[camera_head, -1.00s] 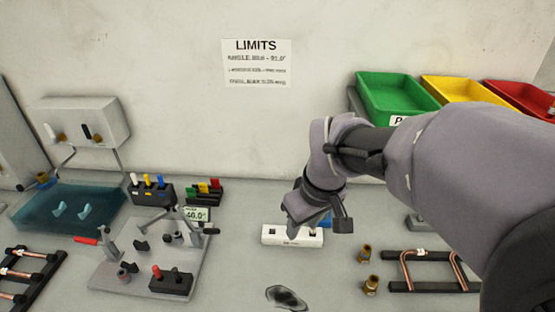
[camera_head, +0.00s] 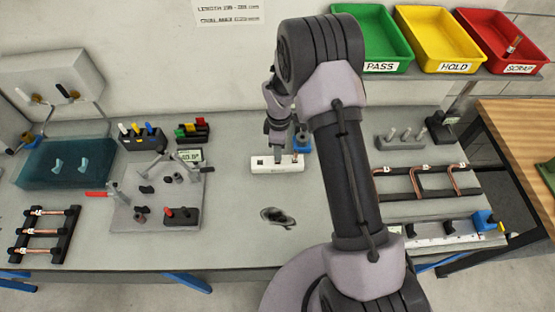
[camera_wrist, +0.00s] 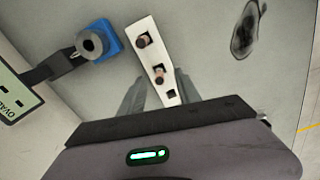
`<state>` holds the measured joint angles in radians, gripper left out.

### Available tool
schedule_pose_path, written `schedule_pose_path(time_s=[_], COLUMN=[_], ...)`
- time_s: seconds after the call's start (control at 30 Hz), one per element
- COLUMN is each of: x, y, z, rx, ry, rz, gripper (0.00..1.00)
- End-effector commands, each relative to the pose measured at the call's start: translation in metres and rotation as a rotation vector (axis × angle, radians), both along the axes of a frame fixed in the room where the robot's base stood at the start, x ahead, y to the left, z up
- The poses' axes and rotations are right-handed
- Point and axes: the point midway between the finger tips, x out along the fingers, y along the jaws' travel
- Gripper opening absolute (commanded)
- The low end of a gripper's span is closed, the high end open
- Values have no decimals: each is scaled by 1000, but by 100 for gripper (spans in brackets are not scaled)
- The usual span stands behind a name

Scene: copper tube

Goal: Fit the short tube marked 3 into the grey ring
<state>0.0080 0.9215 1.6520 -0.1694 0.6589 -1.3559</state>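The white block (camera_head: 262,168) lies on the bench at mid-view. In the wrist view the white block (camera_wrist: 148,56) has square holes, with short tubes standing in two of them: an outer tube (camera_wrist: 143,40) and a middle tube (camera_wrist: 158,75). The hole nearest my gripper looks empty. No number 3 is readable. The grey ring (camera_wrist: 90,43) sits on a blue block beside the white block; the blue block (camera_head: 302,141) is partly hidden in the head view. My gripper (camera_head: 278,150) is low over the white block. In the wrist view its fingers (camera_wrist: 160,94) stand apart around the block's near end.
A fixture plate (camera_head: 155,205) stands left, and a dark patch (camera_head: 277,216) lies in front. Racks of copper tubes (camera_head: 420,182) stand right. Green, yellow and red bins (camera_head: 455,66) are on the shelf behind.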

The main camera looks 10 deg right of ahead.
Motion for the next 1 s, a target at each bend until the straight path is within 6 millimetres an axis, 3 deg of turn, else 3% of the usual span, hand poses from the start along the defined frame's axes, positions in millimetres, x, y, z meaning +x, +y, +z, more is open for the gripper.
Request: schedule_pose_path(time_s=[0.2,0.47,0.5,0.7,1.0], x=[3,3,3,3,3], y=[4,4,4,4,4], z=[-42,-50,-50,-49,-49], rx=[0,0,0,0,0], ry=[2,0,0,0,0], rz=[0,-1,-1,-1,-1], gripper=[40,40,38,0,0])
